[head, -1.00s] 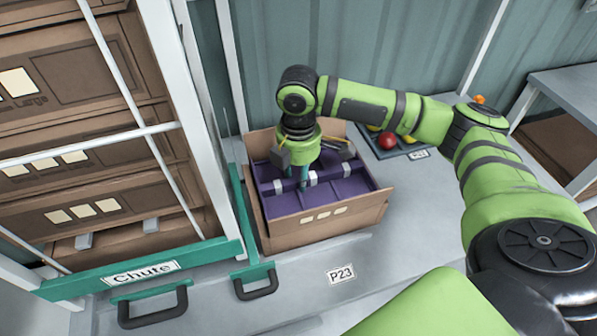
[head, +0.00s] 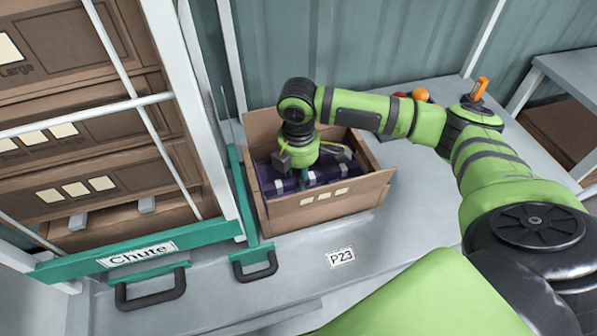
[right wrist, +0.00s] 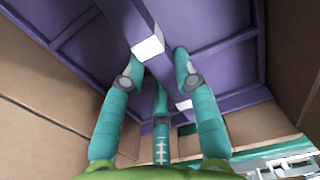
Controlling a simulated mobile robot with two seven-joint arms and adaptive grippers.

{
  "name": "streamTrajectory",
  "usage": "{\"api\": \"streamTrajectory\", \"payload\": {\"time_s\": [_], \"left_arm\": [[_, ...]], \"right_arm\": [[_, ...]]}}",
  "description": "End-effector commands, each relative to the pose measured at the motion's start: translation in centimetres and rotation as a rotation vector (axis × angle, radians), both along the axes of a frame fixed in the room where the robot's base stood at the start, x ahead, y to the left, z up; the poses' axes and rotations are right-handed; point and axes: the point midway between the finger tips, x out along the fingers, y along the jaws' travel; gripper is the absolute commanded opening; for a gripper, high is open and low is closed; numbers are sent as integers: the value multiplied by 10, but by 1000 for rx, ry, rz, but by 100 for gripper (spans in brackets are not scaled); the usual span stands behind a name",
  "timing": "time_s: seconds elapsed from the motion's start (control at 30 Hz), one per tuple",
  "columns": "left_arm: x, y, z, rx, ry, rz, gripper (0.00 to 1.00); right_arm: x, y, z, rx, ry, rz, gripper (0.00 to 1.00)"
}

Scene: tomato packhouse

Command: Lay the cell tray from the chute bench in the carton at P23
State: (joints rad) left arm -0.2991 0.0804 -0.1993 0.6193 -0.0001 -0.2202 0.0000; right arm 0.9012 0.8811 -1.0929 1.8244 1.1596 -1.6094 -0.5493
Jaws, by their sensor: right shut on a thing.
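The purple cell tray (head: 268,177) is inside the open brown carton (head: 290,218), below its rim. The carton stands on the grey bench behind the P23 label (head: 341,257). My right gripper (head: 304,181) reaches down into the carton and is shut on the tray's middle bar. In the right wrist view the teal fingers (right wrist: 158,68) close around the purple bar (right wrist: 137,18), with carton walls (right wrist: 40,110) at both sides. Whether the tray touches the carton's floor is hidden. My left gripper is out of view.
A chute rack (head: 140,255) with stacked brown cartons and white posts stands close at the left. Red and orange fruit (head: 421,94) shows behind my right arm. The bench in front of and right of the carton is clear.

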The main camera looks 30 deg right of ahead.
Motion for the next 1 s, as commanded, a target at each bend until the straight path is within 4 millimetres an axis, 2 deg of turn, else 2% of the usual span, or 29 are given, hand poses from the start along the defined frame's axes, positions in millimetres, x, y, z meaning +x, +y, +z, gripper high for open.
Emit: {"api": "streamTrajectory", "payload": {"time_s": [1.0], "left_arm": [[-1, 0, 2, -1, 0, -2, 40]], "right_arm": [[0, 1, -8, 1, 0, 0, 0]]}}
